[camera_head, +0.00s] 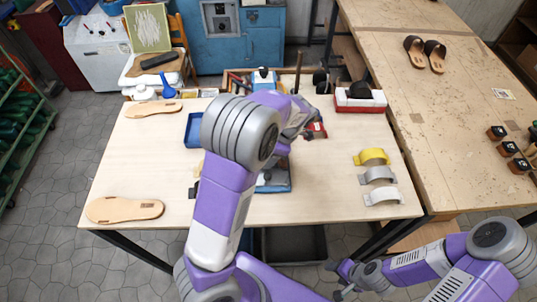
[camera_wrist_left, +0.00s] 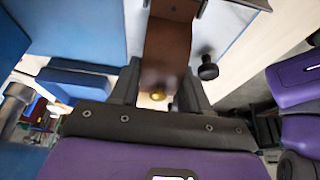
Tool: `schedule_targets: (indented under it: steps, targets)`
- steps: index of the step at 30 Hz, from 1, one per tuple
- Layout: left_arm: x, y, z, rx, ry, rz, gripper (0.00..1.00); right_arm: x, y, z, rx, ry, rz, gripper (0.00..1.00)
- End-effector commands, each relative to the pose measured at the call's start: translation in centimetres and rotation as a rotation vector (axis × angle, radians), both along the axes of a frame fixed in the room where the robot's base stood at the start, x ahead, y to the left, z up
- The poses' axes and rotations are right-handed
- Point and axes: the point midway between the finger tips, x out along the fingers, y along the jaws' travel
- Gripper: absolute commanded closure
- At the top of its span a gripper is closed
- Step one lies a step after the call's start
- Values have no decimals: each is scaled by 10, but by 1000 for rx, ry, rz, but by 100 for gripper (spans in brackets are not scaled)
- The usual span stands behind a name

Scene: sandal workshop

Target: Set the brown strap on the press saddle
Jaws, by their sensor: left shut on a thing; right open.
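The brown strap (camera_wrist_left: 168,50) shows in the left wrist view, running up from between the fingers of my left gripper (camera_wrist_left: 160,93), which is shut on it. A round brass-coloured piece shows at the strap's near end. Blue parts and a pale metal plate (camera_wrist_left: 225,45) lie around the strap; I cannot tell whether it touches the saddle. In the head view my left arm hides the strap and most of the press; a blue base (camera_head: 275,188) shows beside the arm. My right gripper (camera_head: 341,280) is open and empty, low in front of the table.
Yellow (camera_head: 371,157), grey (camera_head: 378,175) and white (camera_head: 382,196) curved pieces stand on the table's right. Tan soles lie at the left (camera_head: 124,210) and back left (camera_head: 154,108). A blue tray (camera_head: 191,130) is behind my arm. The table's left middle is clear.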

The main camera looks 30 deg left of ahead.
Motion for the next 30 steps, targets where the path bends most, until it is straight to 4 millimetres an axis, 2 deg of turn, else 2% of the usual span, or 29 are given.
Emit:
schedule_targets:
  steps: [14, 15, 18, 20, 25, 28, 30]
  targets:
    - [0, 0, -4, 0, 0, 0, 83, 0, 0, -3, 0, 0, 0, 42]
    - [0, 0, -4, 0, 0, 0, 50, 0, 0, -3, 0, 0, 0, 42]
    - [0, 0, -4, 0, 0, 0, 34, 0, 0, -3, 0, 0, 0, 42]
    - [0, 0, -4, 0, 0, 0, 25, 0, 0, -3, 0, 0, 0, 42]
    - [0, 0, -4, 0, 1, 0, 24, 0, 0, -3, 0, 0, 0, 42]
    - [0, 0, -4, 0, 1, 0, 8, 0, 0, -3, 0, 0, 0, 42]
    - [-1, 0, -4, -1, 3, 1, 4, 0, 0, -3, 0, 0, 0, 42]
